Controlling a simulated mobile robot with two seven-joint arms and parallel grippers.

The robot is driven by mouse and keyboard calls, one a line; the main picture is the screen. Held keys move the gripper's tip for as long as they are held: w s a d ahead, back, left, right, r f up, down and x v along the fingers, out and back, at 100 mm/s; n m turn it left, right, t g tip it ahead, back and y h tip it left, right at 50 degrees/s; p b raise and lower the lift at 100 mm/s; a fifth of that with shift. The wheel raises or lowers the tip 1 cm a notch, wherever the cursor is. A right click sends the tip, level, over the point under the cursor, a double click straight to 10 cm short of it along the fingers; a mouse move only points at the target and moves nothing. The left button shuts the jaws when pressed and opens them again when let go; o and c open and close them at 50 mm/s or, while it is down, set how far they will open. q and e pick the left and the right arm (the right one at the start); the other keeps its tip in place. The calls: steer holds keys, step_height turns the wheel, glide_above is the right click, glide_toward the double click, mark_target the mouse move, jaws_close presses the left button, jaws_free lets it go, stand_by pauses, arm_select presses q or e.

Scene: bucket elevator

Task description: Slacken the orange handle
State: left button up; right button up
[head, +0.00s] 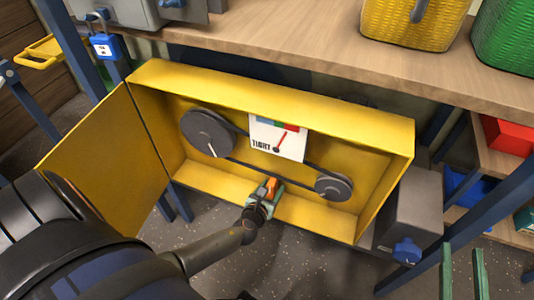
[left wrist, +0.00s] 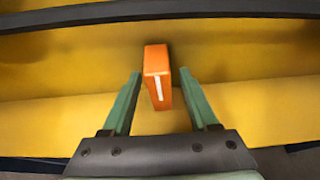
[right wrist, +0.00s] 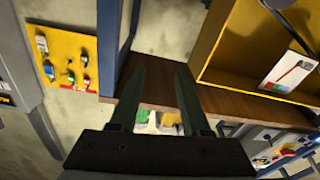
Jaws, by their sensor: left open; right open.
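The orange handle (head: 271,187) stands low in the middle of an open yellow box, below a belt. In the left wrist view the handle (left wrist: 157,78) carries a white line and stands nearly upright. My left gripper (head: 265,192) is open, with its green fingers on either side of the handle; gaps show on both sides in the left wrist view (left wrist: 160,78). A white gauge (head: 277,138) marked TIGHT has a red needle pointing up and right, towards its red band. My right gripper (head: 462,270) is open and empty at the lower right, away from the box.
A large pulley (head: 208,132) and a small pulley (head: 333,187) carry the dark belt. The box door (head: 100,170) is swung open at left. A wooden bench top (head: 300,45) overhangs the box. A grey motor housing (head: 410,215) and blue posts stand at right.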

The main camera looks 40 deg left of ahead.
arm_select(q)
steer(key=shift+s+r, duration=0.15)
steer(key=shift+s, duration=0.15)
steer(key=p+v, duration=0.2)
steer(key=v, duration=0.3)
steer(key=p+v, duration=0.1)
steer(key=v, duration=0.5)
steer(key=shift+s, duration=0.35)
arm_select(e)
steer(key=s+f+m+g+h, duration=0.1)
steer(key=s+f+g, duration=0.3)
steer(key=f, duration=0.5)
steer(key=s+f+m+g+h, duration=0.1)
steer(key=s+f+g, duration=0.3)
steer(key=f, duration=0.6)
steer(key=shift+m+g, duration=0.3)
steer(key=shift+g, duration=0.2)
arm_select(q)
steer(key=shift+d+r, duration=0.1)
steer(key=shift+d, duration=0.05)
arm_select(e)
steer(key=shift+f, duration=0.1)
